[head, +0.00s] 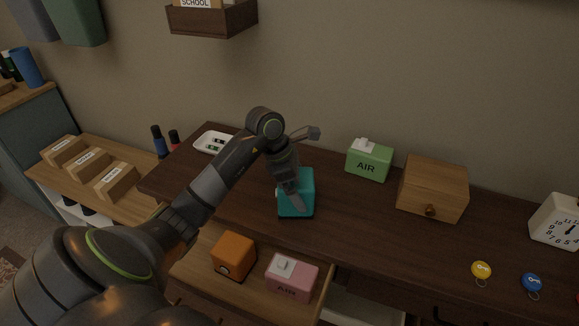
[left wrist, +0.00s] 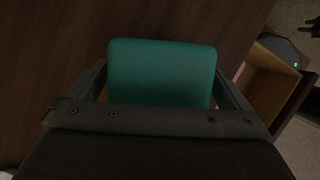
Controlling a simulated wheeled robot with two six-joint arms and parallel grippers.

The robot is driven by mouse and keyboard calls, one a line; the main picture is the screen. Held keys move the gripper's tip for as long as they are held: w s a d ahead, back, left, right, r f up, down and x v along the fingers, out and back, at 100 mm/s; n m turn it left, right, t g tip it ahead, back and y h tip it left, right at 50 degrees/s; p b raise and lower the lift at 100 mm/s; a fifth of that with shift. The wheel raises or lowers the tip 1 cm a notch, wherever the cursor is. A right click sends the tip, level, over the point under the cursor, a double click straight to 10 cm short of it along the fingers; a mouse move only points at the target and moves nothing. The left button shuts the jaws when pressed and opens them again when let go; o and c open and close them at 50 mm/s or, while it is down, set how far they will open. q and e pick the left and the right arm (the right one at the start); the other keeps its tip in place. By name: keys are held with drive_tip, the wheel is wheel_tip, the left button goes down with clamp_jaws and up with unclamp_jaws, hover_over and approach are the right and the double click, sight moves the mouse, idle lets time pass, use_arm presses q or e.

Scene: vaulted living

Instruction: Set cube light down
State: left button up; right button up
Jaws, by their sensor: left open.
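The cube light is most likely the teal cube (head: 308,186), which stands upright on the dark wooden dresser top (head: 345,212). My left gripper (head: 297,198) is down at the cube, in front of part of it in the head view. In the left wrist view the teal cube (left wrist: 162,72) lies between the two fingers of the left gripper (left wrist: 163,90). The gripper is open; whether a finger touches the cube I cannot tell. My right gripper is not in view.
An open drawer (head: 210,283) below holds an orange cube (head: 234,256) and a pink box (head: 291,276). A green AIR box (head: 369,160), wooden box (head: 433,188), white tray (head: 213,143), clock (head: 558,221) and yellow and blue key tags stand or lie on the dresser.

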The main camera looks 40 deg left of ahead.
use_arm(q)
drive_tip(key=b+v, duration=0.1)
drive_tip(key=v, duration=1)
drive_tip(key=shift+a+r, duration=0.1)
drive_tip(key=shift+r, duration=0.25)
